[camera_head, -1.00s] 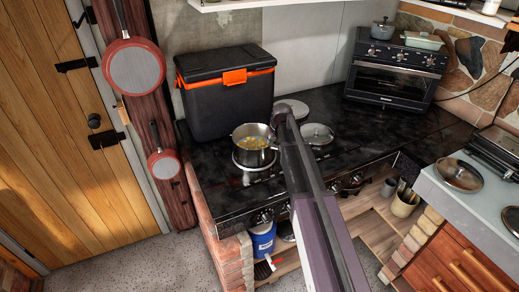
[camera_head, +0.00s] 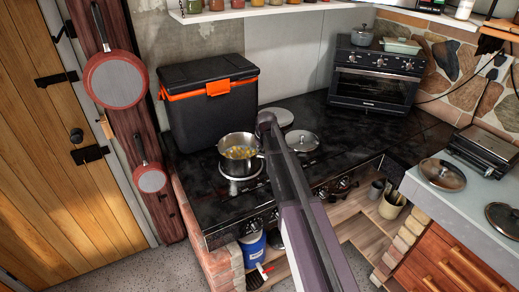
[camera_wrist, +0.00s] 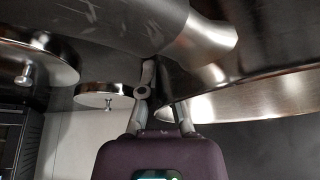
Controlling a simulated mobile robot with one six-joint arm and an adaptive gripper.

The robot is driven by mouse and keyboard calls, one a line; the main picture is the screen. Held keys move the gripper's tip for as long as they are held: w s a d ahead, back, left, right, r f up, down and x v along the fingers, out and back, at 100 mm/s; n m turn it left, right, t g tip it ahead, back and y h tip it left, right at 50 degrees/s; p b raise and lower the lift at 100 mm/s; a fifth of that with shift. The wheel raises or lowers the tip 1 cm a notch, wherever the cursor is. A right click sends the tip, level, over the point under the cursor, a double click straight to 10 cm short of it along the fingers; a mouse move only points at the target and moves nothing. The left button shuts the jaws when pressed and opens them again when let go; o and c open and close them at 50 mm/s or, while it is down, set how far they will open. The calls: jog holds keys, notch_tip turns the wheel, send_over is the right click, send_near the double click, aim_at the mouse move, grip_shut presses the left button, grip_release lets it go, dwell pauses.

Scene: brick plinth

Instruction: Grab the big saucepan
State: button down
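The big saucepan (camera_head: 238,142) is a steel pan with yellow pieces inside, upright on the stove in the head view. My gripper (camera_wrist: 158,72) reaches up to the handle's edge. The fingertips are close to or at the handle and partly hidden, so I cannot tell whether they grip it.
A lidded pan (camera_head: 302,142) stands right of the saucepan; a knobbed lid (camera_wrist: 103,95) shows in the wrist view. A black cooler with an orange latch (camera_head: 207,112) stands behind, left. A toaster oven (camera_head: 372,80) is at the back right.

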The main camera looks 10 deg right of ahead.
jog(key=shift+r+p, duration=0.35)
jog(key=shift+r, duration=0.05)
jog(key=shift+r+p, duration=1.3)
jog(key=shift+s+r, duration=0.1)
jog(key=shift+s+d, duration=0.1)
jog(key=shift+s, duration=0.35)
jog(key=s+d+r+p, duration=0.1)
jog(key=s+d, duration=0.1)
jog(key=s, duration=1.2)
jog(key=shift+s+d+r, duration=0.15)
jog(key=shift+d, duration=0.05)
jog(key=shift+s, duration=0.15)
